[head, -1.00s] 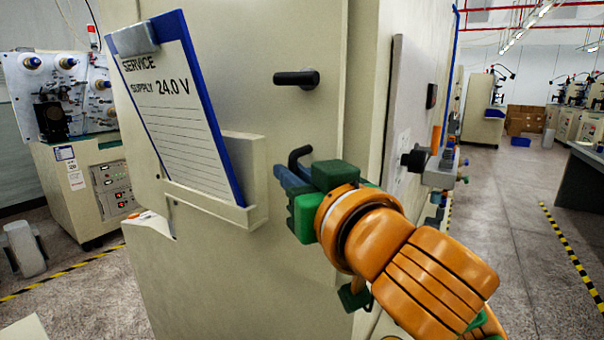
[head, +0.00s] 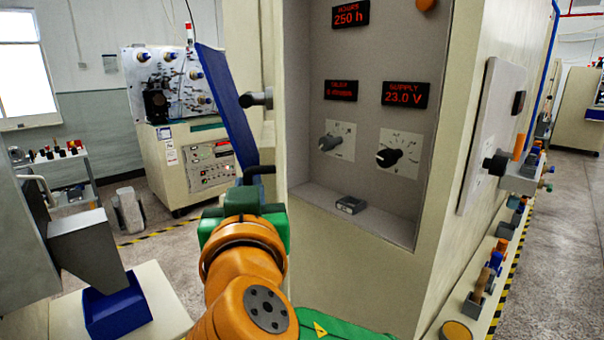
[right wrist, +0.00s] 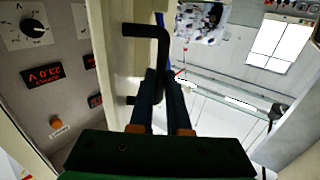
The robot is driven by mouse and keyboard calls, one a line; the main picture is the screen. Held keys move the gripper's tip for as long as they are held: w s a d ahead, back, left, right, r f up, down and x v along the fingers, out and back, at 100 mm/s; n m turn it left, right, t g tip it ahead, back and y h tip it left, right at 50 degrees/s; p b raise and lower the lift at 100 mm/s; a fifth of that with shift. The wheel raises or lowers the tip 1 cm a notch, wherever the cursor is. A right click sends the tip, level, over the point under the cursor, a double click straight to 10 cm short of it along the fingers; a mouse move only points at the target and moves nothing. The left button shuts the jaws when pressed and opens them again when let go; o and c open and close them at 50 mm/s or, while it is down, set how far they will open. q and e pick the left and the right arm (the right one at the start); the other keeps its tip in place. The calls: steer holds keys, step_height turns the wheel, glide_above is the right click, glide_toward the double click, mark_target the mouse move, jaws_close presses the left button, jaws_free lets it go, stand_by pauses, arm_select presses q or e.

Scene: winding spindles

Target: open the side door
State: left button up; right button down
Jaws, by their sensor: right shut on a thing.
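The side door (head: 269,135) of the cream cabinet stands swung open and shows nearly edge-on in the head view. It also shows in the right wrist view (right wrist: 112,50). Its dark bent handle (head: 262,169) sits below a dark latch knob (head: 258,98). My right gripper (head: 246,182) is at the handle. In the right wrist view the handle (right wrist: 152,32) runs down between the two dark fingers (right wrist: 163,103), which are shut on it. My left gripper is not in view.
The opened recess holds red displays, including supply 23.0 V (head: 406,95), two dials (head: 390,157) and a small grey block (head: 350,205) on its ledge. At left are a grey chute (head: 90,248) above a blue box (head: 118,308) and a winding machine (head: 205,165).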

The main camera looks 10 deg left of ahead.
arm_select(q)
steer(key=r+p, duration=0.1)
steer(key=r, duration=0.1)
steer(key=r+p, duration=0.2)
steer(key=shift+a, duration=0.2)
arm_select(e)
steer(key=a, duration=0.5)
steer(key=shift+a+r, duration=0.2)
steer(key=shift+a, duration=0.15)
steer(key=c, duration=1.2)
jaws_free()
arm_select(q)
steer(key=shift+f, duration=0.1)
arm_select(e)
steer(key=shift+o, duration=0.2)
steer(key=shift+w+f, duration=0.15)
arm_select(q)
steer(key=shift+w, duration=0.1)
arm_select(e)
steer(key=shift+d, duration=0.1)
arm_select(q)
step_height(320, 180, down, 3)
steer(key=b, duration=0.3)
arm_select(e)
steer(key=v, duration=0.7)
